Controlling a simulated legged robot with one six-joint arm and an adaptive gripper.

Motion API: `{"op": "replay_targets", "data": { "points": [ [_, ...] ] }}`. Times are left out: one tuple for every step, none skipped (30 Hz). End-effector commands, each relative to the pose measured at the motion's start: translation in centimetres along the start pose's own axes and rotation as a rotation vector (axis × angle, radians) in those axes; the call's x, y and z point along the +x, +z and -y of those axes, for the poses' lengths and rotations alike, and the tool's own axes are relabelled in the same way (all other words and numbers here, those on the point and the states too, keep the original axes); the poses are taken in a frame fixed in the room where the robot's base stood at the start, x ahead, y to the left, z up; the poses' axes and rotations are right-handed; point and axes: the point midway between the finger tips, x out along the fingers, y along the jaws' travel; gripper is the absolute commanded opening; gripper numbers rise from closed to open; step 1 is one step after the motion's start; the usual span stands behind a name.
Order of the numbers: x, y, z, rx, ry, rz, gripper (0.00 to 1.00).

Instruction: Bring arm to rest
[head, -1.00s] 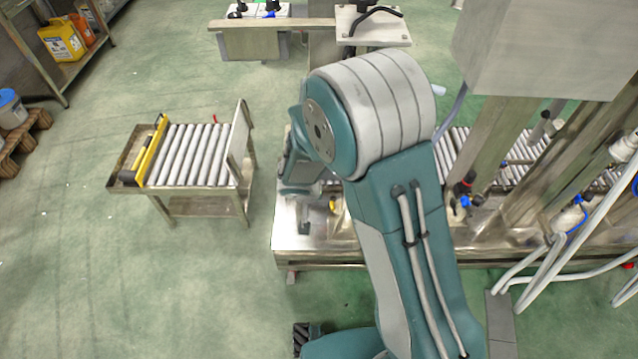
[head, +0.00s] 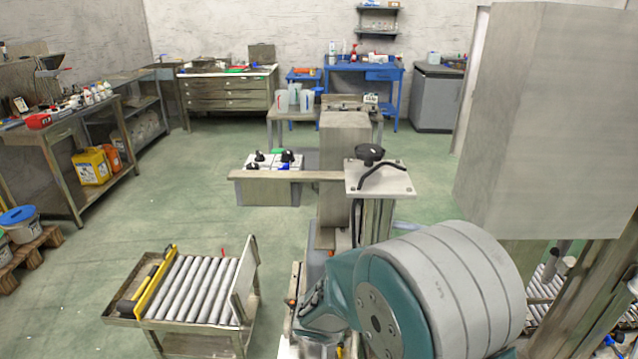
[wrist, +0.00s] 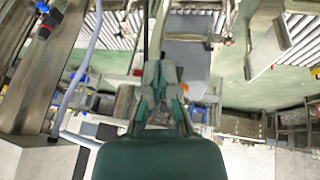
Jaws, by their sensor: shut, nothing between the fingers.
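My gripper (wrist: 160,84) shows in the middle of the wrist view, with its fingers together and nothing between them. Behind it in that view are machine parts and rollers, upside down. In the head view my teal and grey arm fills the lower right, and my gripper is hidden behind it or below the picture edge.
A roller cart (head: 190,290) with a yellow bar stands at the lower left. A steel post with a flat plate (head: 378,178) rises just beyond my arm. A large grey cabinet (head: 545,120) is at the right. Green floor (head: 190,215) is clear at centre left.

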Motion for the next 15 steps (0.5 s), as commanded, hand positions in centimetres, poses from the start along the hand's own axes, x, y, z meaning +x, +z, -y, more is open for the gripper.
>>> {"op": "replay_targets", "data": {
  "points": [
    [-1.8, -0.9, -1.7, 0.019, 0.005, -0.012, 0.00],
    [-2.7, -1.2, -2.6, 0.022, 0.010, -0.013, 0.00],
    [-3.8, -1.5, -3.8, 0.029, 0.015, -0.014, 0.00],
    [-4.7, -1.7, -4.7, 0.032, 0.018, -0.015, 0.00],
    [-5.5, -1.8, -5.5, 0.036, 0.019, -0.014, 0.00],
    [-6.7, -1.9, -6.6, 0.041, 0.023, -0.013, 0.00],
    [-7.5, -1.9, -7.4, 0.044, 0.023, -0.012, 0.00],
    [-8.3, -1.9, -8.2, 0.048, 0.023, -0.011, 0.00],
    [-9.4, -1.8, -9.2, 0.051, 0.022, -0.009, 0.00],
    [-10.2, -1.7, -9.9, 0.053, 0.020, -0.007, 0.00],
    [-11.0, -1.5, -10.7, 0.057, 0.018, -0.005, 0.00],
    [-12.1, -1.2, -11.5, 0.057, 0.013, -0.002, 0.00],
    [-12.8, -1.0, -12.2, 0.059, 0.009, 0.001, 0.00],
    [-13.6, -0.8, -12.8, 0.060, 0.002, 0.001, 0.00],
    [-14.6, -0.3, -13.7, 0.060, -0.005, 0.004, 0.00]
  ]
}}
